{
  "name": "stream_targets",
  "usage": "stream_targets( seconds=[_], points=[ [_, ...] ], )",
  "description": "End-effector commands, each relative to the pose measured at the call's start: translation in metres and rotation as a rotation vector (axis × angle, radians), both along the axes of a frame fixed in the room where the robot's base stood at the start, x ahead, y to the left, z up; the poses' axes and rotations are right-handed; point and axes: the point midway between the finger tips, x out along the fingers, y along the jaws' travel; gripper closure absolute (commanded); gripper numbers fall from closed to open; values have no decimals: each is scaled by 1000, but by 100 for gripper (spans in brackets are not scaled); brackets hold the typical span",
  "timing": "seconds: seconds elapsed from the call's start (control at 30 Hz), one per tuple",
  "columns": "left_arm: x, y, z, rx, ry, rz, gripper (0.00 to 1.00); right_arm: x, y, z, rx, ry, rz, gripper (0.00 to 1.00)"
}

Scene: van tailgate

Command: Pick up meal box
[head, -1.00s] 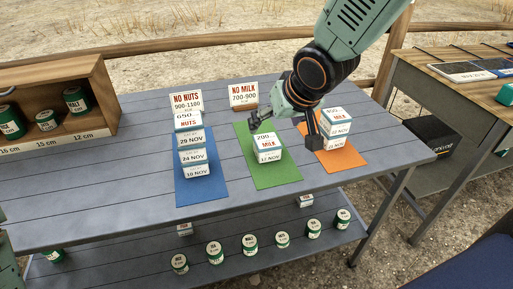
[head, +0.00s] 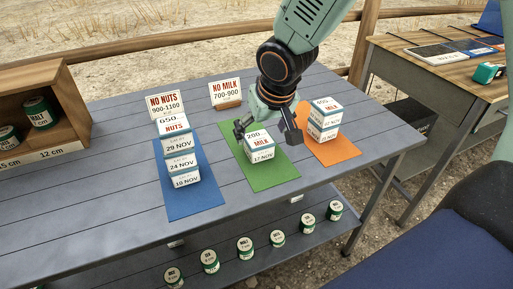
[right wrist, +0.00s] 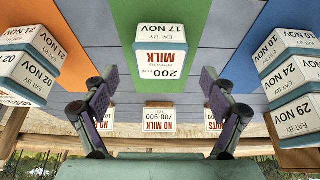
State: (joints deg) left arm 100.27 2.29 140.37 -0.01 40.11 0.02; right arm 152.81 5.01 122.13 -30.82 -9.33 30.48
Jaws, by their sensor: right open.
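A meal box (head: 260,146) marked 200, MILK and 17 NOV stands on the green mat (head: 275,177). It also shows in the right wrist view (right wrist: 161,50), upside down, beyond and between the fingertips. My right gripper (head: 268,130) is open and empty above the box, its fingers apart on either side; in the right wrist view (right wrist: 160,85) the fingers do not touch the box. A stack of meal boxes (head: 181,158) stands on the blue mat (head: 190,206). Another stack (head: 324,120) stands on the orange mat (head: 330,151). My left gripper is out of view.
A NO NUTS sign (head: 165,105) and a NO MILK sign (head: 226,93) stand behind the mats. A wooden shelf box (head: 75,110) holds cans at left. Several cans (head: 245,248) line the lower shelf. The grey table between the mats is clear.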

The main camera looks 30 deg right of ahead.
Motion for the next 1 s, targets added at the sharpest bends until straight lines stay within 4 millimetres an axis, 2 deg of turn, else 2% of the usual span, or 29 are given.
stream_targets(
  seconds=[0.03,0.2,0.57,1.0],
  points=[
    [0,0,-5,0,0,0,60,3,0,-11,-1,4,1,15],
    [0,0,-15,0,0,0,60,14,2,-32,0,1,0,15],
    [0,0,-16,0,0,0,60,20,4,-36,0,0,1,16],
    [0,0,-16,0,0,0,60,19,3,-36,1,0,1,53]
  ],
)
